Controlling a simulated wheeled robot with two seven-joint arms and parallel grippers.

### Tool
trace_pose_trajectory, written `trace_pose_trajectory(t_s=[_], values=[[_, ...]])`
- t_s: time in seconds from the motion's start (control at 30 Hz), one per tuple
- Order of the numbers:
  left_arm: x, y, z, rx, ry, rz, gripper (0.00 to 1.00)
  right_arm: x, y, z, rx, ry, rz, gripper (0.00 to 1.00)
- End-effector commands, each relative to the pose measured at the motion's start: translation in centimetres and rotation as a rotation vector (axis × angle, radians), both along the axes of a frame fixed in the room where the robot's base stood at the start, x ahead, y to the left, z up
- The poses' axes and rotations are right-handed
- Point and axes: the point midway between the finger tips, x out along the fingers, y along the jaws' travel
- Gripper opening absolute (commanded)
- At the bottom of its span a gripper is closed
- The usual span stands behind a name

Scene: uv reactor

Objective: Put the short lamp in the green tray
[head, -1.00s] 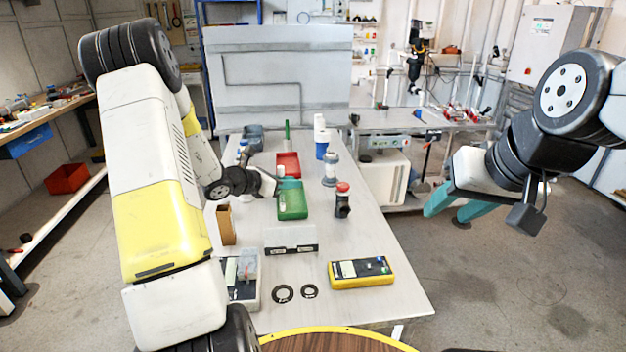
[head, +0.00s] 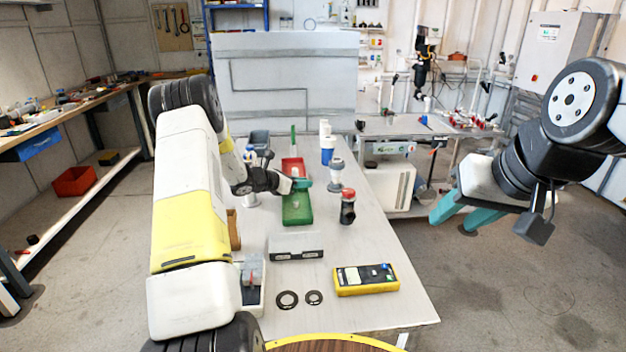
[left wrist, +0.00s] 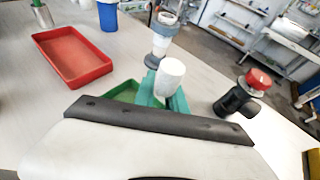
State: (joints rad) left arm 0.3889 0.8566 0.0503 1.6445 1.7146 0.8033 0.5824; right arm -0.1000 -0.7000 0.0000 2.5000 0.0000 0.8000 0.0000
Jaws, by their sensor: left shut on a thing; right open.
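My left gripper (head: 303,184) is shut on a white cylinder, which looks like the short lamp (left wrist: 171,76). Its teal fingers grip it in the left wrist view, and the cylinder stands roughly upright between them. The green tray (head: 297,212) lies on the table below and just in front of the gripper in the head view. In the left wrist view, part of the green tray (left wrist: 124,92) shows behind the dark gripper body, which hides the rest. My right gripper (head: 466,218) is open and empty, off the table's right side.
A red tray (left wrist: 72,57) lies behind the green one. A grey-and-white fitting (head: 335,175) and a black valve with a red top (head: 348,207) stand to the right. A yellow meter (head: 365,281), black rings and a grey block (head: 296,247) lie nearer.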

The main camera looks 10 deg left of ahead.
Motion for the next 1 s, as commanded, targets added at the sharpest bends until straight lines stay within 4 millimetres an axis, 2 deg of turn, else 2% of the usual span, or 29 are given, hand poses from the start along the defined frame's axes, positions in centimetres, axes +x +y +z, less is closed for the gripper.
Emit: trace_pose_trajectory(t_s=[0.23,0.27,0.37,0.77,1.0], values=[[0.0,0.0,-0.2,0.0,0.0,0.0,0.0,0.0,0.0,0.0,0.0,0.0,0.0,0.43],[0.0,0.0,-0.2,0.0,0.0,0.0,0.18,0.0,0.0,0.0,0.0,0.0,0.0,0.43],[0.0,0.0,-0.2,0.001,-0.001,0.0,0.38,0.0,0.0,0.0,0.0,0.0,0.0,0.43],[-0.1,0.1,0.2,0.001,-0.001,0.001,0.38,0.0,0.0,0.0,0.0,0.0,0.0,0.43],[-3.2,2.7,1.8,0.002,0.0,0.004,0.38,0.0,0.0,0.0,0.0,0.0,0.0,0.43]])
